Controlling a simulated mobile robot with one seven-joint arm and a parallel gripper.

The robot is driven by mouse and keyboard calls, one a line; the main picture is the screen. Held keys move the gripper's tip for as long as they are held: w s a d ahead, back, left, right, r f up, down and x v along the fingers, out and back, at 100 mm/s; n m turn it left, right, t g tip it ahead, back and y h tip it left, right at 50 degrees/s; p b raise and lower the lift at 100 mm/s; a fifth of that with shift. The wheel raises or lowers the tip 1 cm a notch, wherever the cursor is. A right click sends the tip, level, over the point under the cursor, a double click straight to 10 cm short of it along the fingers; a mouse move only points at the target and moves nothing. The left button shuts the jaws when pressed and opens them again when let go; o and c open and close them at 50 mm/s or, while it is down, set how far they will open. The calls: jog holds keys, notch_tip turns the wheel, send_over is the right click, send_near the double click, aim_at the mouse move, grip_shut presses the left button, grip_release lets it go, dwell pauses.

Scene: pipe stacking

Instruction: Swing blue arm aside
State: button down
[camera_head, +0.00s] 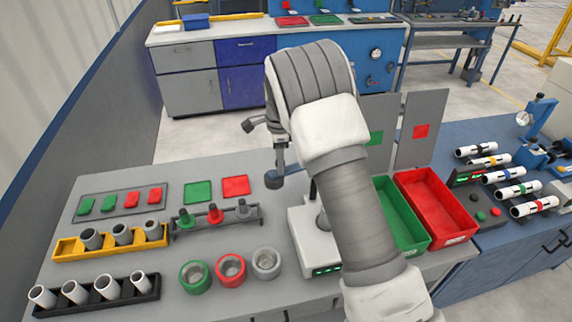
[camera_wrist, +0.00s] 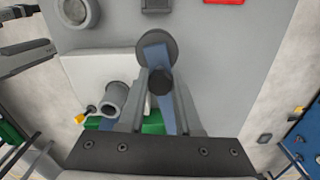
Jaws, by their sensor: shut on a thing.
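The blue arm (camera_head: 290,179) reaches out over the grey table from the white device (camera_head: 312,240) and ends in a dark round disc. The wrist view shows the blue arm (camera_wrist: 157,58) between the two fingers of my gripper (camera_wrist: 158,80), which are shut on it. In the head view my gripper (camera_head: 281,158) hangs above the table, and my own arm hides much of the device. A grey pipe piece (camera_wrist: 115,98) stands on the white device, left of the blue arm in the wrist view.
Red (camera_head: 437,207) and green (camera_head: 399,212) bins stand right of my arm. Left of the device are a rack with coloured pieces (camera_head: 215,219), three round rings (camera_head: 231,269) and yellow (camera_head: 111,244) and black (camera_head: 95,296) pipe racks. The table behind the disc is bare.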

jog(key=shift+w+a+r+m+p, duration=0.1)
jog(key=shift+w+a+m+p, duration=0.1)
jog(key=shift+w+m, duration=0.45)
jog(key=shift+w+a+m+p, duration=0.15)
jog(key=shift+w+m+p, duration=0.05)
jog(key=shift+w+m, duration=0.45)
jog(key=c, duration=0.6)
grip_release()
notch_tip(320, 180, up, 17)
jog(key=shift+r+b, duration=0.2)
jog(key=shift+b, duration=0.1)
